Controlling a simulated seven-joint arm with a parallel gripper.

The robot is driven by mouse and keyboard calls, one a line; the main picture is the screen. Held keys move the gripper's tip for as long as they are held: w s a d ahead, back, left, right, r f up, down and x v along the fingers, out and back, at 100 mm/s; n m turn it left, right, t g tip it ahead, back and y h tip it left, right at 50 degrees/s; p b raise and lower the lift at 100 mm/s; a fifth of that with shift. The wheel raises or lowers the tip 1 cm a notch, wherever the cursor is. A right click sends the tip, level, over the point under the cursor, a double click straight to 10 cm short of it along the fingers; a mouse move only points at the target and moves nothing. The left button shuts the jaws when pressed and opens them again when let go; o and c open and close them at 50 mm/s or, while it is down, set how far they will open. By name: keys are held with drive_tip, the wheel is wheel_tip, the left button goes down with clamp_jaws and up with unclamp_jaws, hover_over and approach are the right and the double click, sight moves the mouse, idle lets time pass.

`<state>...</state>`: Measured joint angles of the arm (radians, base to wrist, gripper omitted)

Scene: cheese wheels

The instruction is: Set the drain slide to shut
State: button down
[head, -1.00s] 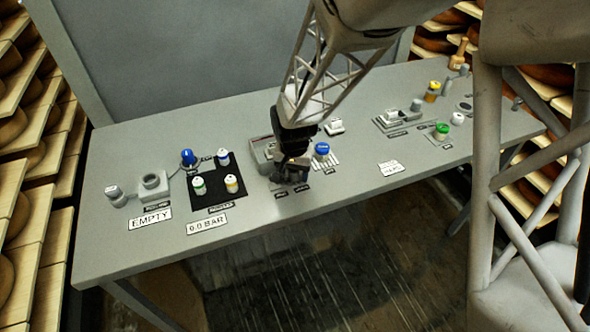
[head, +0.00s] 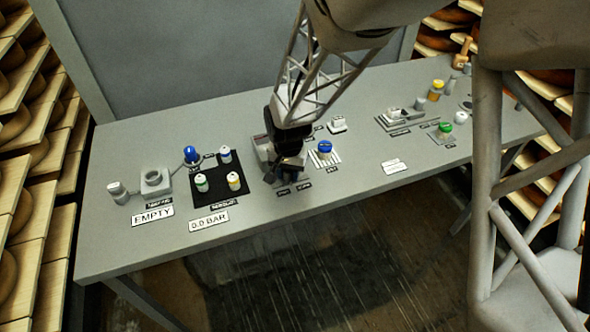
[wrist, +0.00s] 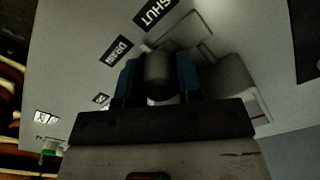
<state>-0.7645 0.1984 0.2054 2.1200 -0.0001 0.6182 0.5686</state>
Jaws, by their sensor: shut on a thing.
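The drain slide's grey knob (wrist: 160,76) stands between the two blue fingers of my gripper (wrist: 158,85) in the wrist view, and the fingers are shut on it. A black label reading SHUT (wrist: 155,13) lies close ahead of the knob. A black label that seems to read DRAIN (wrist: 116,50) lies to its left. In the head view my gripper (head: 280,176) is down at the front middle of the bench, and it hides the knob. The slide's grey housing (head: 263,148) shows partly behind it.
A blue-topped knob (head: 325,146) stands on the grey bench (head: 350,185), close right of my gripper. A black mat (head: 208,196) with several capped jars is to the left. Signs reading EMPTY (head: 153,214) and 0.0 BAR (head: 208,221) lie near the front edge.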

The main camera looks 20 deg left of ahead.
drive_tip(key=shift+s+a, duration=0.75)
drive_tip(key=shift+a, duration=0.05)
drive_tip(key=c, duration=0.8)
unclamp_jaws()
drive_tip(key=shift+r, duration=0.15)
drive_tip(key=shift+r, duration=3.8)
